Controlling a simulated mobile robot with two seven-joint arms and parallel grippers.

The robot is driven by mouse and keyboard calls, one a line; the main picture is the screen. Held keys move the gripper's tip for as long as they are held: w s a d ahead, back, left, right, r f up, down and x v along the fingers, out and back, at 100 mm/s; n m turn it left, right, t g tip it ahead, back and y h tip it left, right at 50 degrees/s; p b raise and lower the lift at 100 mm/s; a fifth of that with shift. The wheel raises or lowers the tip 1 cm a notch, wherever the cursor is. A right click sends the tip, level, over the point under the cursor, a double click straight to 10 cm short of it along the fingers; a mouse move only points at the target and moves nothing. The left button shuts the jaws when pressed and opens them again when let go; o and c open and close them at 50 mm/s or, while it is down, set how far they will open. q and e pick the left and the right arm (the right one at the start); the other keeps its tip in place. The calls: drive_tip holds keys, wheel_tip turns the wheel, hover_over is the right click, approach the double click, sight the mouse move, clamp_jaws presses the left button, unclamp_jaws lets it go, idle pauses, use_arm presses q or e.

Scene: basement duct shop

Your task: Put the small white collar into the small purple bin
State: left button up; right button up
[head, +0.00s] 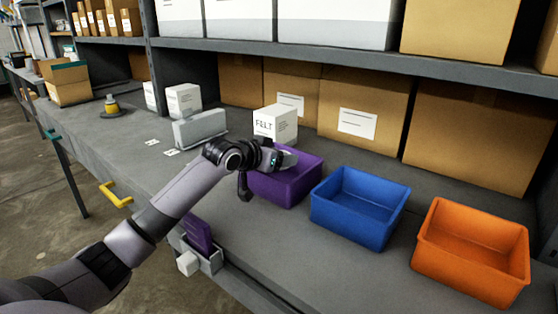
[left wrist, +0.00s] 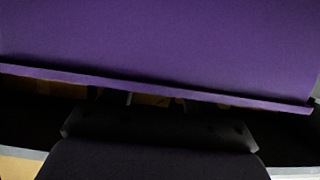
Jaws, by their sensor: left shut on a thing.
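The small purple bin (head: 301,181) stands on the bench at the left end of a row of three bins. My left gripper (head: 287,159) is at its near left rim, with its tip over the bin's opening. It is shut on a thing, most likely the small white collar. Only a pale grey bit shows at the tip, and I cannot tell collar from finger there. In the left wrist view a purple bin surface (left wrist: 160,40) fills the top, its edge running across in front of the fingers, so what they hold is hidden. My right gripper is in neither view.
A blue bin (head: 360,205) and an orange bin (head: 472,250) stand to the right. A white FELT box (head: 275,124) is just behind the purple bin. A grey block (head: 200,129) is to the left. A holder with a purple item (head: 197,234) hangs on the front edge.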

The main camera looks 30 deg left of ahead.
use_arm(q)
drive_tip(key=shift+f, duration=0.5)
drive_tip(key=shift+f, duration=0.65)
drive_tip(key=o, duration=1)
drive_tip(key=shift+s+d+f, duration=0.1)
drive_tip(key=shift+f, duration=0.15)
drive_tip(key=shift+r, duration=0.2)
drive_tip(key=v, duration=0.4)
drive_tip(key=r+v, duration=0.1)
drive_tip(key=v, duration=0.3)
drive_tip(key=b+v, duration=0.1)
drive_tip(key=v, duration=0.3)
drive_tip(key=shift+r, duration=0.2)
